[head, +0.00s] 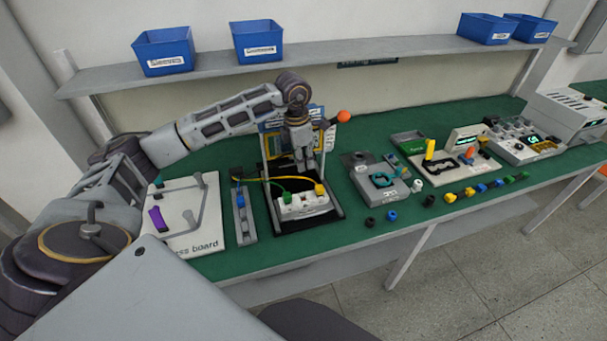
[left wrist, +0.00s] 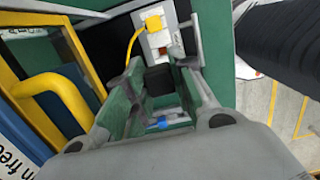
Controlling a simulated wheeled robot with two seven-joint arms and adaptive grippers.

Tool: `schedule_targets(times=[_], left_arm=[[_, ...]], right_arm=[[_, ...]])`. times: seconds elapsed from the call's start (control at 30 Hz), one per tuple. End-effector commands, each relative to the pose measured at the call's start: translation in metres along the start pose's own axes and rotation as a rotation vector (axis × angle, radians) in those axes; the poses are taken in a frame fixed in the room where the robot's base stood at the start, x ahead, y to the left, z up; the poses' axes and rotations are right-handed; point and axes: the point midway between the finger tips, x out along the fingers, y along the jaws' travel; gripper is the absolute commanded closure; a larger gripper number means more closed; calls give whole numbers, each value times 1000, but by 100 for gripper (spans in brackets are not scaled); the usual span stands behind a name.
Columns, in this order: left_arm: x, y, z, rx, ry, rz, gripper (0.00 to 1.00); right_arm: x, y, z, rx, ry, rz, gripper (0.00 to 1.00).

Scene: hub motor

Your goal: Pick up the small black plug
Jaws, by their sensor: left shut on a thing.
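My left gripper (head: 303,170) hangs fingers-down just above the white socket block (head: 303,206) in the black tray. In the left wrist view its two fingers (left wrist: 158,76) are shut on a small black plug (left wrist: 158,85), held between the fingertips. The plug is too small to make out at the fingers in the head view. The socket block also shows beyond the fingertips in the left wrist view (left wrist: 157,28), with a yellow plug (left wrist: 154,19) in it. My right gripper is not in view.
A green plug (head: 286,198) and a yellow plug (head: 319,189) with cables sit at the block. A grey strip (head: 243,216) and white board (head: 204,226) lie left. Loose black (head: 369,222) and blue (head: 391,215) pieces lie right. A panel (head: 276,142) stands close behind the gripper.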

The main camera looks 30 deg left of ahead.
Motion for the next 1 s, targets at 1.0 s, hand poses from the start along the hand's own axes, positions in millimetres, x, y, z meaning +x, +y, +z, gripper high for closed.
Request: schedule_targets(times=[1.0], left_arm=[[-38, 0, 5, 0, 0, 0, 94]], right_arm=[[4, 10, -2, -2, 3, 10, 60]])
